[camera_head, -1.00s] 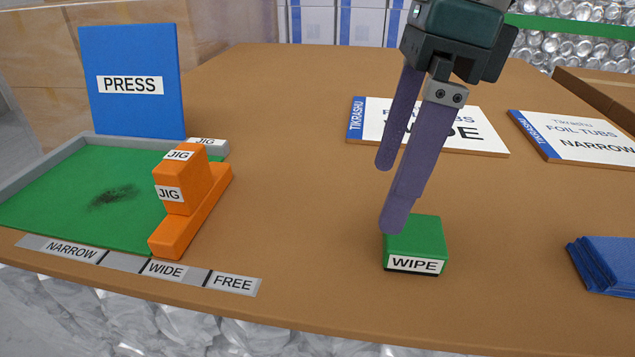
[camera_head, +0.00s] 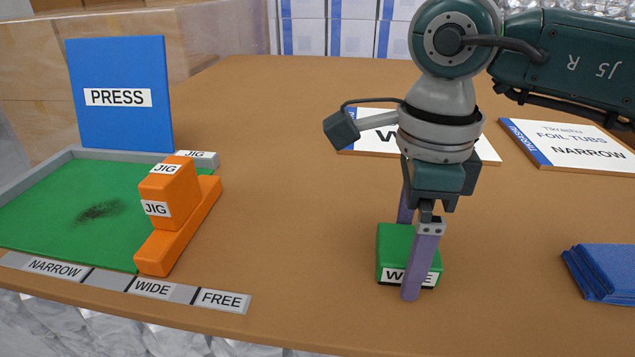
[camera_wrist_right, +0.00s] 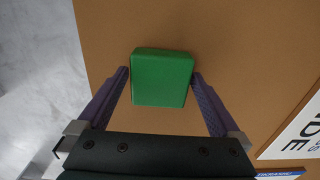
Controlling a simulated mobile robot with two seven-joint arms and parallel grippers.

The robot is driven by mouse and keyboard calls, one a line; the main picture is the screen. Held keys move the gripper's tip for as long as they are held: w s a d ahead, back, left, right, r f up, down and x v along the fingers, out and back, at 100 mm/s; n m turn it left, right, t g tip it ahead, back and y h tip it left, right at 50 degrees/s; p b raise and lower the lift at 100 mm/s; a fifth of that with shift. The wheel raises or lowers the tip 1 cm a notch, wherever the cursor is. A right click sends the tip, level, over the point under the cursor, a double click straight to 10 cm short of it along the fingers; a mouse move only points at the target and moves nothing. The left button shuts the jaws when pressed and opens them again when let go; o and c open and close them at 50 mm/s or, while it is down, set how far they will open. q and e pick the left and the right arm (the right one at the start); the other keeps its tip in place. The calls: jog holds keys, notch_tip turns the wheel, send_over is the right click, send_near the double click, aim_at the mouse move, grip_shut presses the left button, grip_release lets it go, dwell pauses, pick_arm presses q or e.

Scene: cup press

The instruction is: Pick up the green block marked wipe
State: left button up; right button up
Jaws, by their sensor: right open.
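The green block marked WIPE (camera_head: 394,245) sits on the brown table near its front edge. My right gripper (camera_head: 408,255) is down at the block, pointing downward. One finger is in front of the block and covers part of its label; the other is behind it. In the right wrist view the block (camera_wrist_right: 161,78) lies between the tips of the open right gripper (camera_wrist_right: 161,78), with a finger on each side. Each finger looks close to the block's side; I cannot tell whether either touches. My left gripper is not in view.
An orange jig (camera_head: 168,205) stands at the right of the green tray (camera_head: 60,225), with a blue PRESS board (camera_head: 120,125) behind. Blue folded cloths (camera_head: 605,270) lie at the right. White cards, one marked NARROW (camera_head: 575,147), lie farther back. Table between jig and block is clear.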

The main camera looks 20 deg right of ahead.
aim_at(408, 244)
jog(key=c, duration=1.2)
jog(key=shift+c, duration=0.2)
notch_tip(408, 244, up, 20)
jog(key=p, duration=0.1)
jog(key=o, duration=0.9)
jog(key=c, duration=0.7)
jog(key=shift+o, duration=0.2)
jog(key=shift+a, duration=0.1)
